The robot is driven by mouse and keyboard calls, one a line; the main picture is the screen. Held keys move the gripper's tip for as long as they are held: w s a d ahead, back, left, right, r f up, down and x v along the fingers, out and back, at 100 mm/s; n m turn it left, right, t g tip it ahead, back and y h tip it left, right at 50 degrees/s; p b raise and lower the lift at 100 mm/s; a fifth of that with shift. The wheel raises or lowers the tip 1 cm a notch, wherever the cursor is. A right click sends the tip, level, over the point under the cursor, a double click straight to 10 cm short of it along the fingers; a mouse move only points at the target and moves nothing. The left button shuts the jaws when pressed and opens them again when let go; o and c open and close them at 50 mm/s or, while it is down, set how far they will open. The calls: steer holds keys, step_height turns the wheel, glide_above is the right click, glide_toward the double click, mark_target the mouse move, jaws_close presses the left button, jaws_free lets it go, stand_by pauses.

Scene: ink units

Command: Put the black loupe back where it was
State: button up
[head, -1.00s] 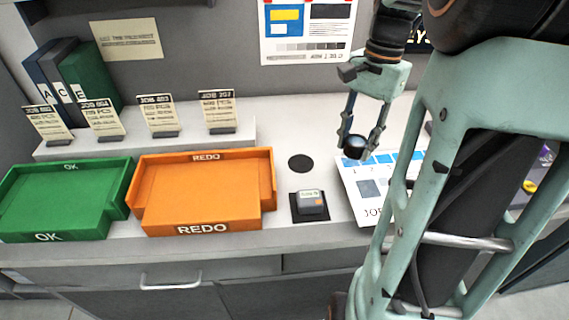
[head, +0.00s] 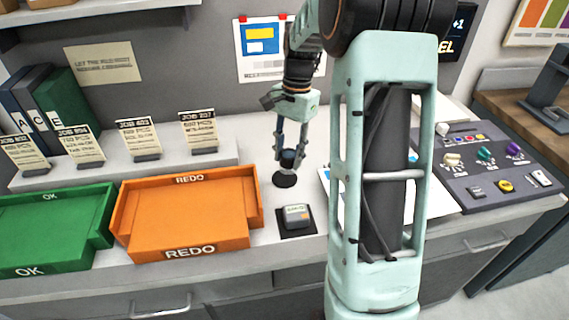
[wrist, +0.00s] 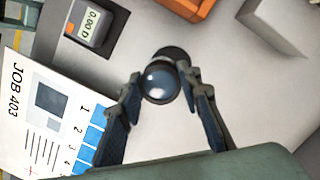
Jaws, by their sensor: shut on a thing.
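My gripper (head: 290,152) is shut on the black loupe (head: 288,162), which hangs between its fingertips. In the wrist view the loupe (wrist: 160,84) shows its round, glossy, bluish lens between the two fingers. A flat round black spot (head: 284,181) on the counter lies just below the loupe in the head view. In the wrist view the black spot (wrist: 172,53) is partly hidden behind the loupe. The loupe looks slightly above the spot; I cannot tell whether they touch.
A small grey meter (head: 296,216) on a black square pad sits in front of the spot. The orange REDO tray (head: 190,240) is to the left, beside the green OK tray (head: 60,240). A JOB 403 sheet (wrist: 45,115) and a control panel (head: 490,175) lie right.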

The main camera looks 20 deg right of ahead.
mark_target(285, 166)
steer(key=shift+w+a+f, duration=0.2)
steer(key=shift+w+f, duration=0.35)
steer(key=shift+f, duration=0.15)
steer(key=shift+w+f, duration=0.15)
steer(key=shift+f, duration=1.5)
steer(key=shift+f, duration=0.2)
steer(key=o, duration=1.2)
steer(key=shift+c, duration=0.2)
step_height(285, 166, up, 12)
steer(key=d, duration=0.1)
steer(key=shift+w+d+r, duration=0.15)
steer(key=shift+w+d, duration=0.05)
steer(key=shift+w, duration=0.25)
